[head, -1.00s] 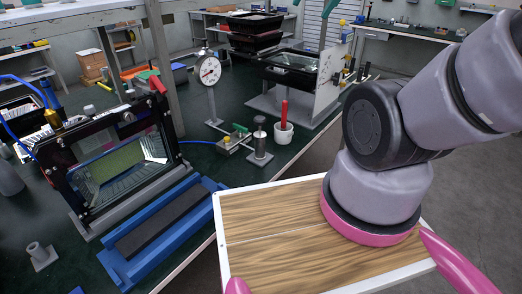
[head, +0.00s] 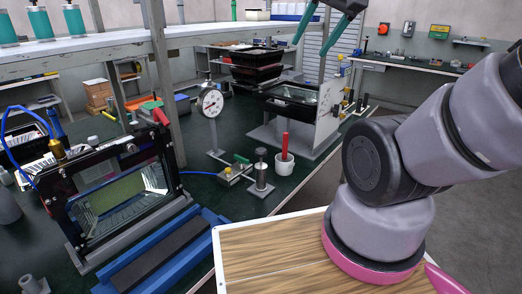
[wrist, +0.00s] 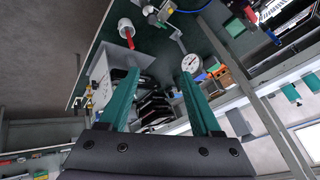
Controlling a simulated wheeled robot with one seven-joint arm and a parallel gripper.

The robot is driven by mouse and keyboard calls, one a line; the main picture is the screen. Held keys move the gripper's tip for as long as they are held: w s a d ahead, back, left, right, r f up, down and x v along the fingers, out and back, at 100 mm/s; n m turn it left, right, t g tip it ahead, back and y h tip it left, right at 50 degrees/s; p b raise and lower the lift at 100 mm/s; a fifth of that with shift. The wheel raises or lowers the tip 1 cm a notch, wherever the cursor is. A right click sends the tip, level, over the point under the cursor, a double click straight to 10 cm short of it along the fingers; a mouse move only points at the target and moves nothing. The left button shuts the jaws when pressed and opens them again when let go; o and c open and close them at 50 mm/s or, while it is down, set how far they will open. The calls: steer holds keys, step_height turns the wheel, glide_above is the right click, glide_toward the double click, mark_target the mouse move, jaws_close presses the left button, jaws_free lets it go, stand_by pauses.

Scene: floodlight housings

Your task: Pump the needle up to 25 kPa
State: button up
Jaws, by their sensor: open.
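The round white dial gauge (head: 210,103) stands on a post on the dark green bench; its needle is too small to read. In front of it a small metal valve block (head: 234,172) with a green lever lies beside the upright grey cylindrical pump (head: 261,172) with a dark knob. A blue hose runs from the block toward the black-framed floodlight housing (head: 115,192). My gripper (head: 311,44) is open and empty, at the top of the head view, apart from the pump. In the wrist view its teal fingers (wrist: 160,78) are spread, with the gauge (wrist: 190,63) beyond the right finger.
A white cup (head: 284,166) with a red-handled tool stands right beside the pump. A blue cradle (head: 165,250) lies before the housing. A grey stand (head: 300,135) with a tray is behind. The overhead shelf and its post (head: 165,80) rise left of the gauge.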

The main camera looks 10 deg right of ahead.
steer(key=c, duration=0.7)
steer(key=shift+w+f, duration=0.15)
steer(key=shift+w, duration=0.25)
jaws_close()
steer(key=n+g+h, duration=0.1)
steer(key=n+g, duration=0.5)
steer(key=n, duration=0.7)
glide_above(262, 150)
step_height(262, 150, down, 28)
steer(key=r, duration=0.1)
steer(key=shift+s+d+f, duration=0.25)
steer(key=shift+s+d, duration=0.1)
steer(key=shift+d, duration=0.05)
steer(key=shift+f+m, duration=0.1)
steer(key=shift+m, duration=0.2)
steer(key=shift+w+a+f, duration=0.15)
steer(key=shift+f, duration=1.55)
steer(key=shift+w+a+f, duration=0.1)
steer(key=shift+f, duration=1.6)
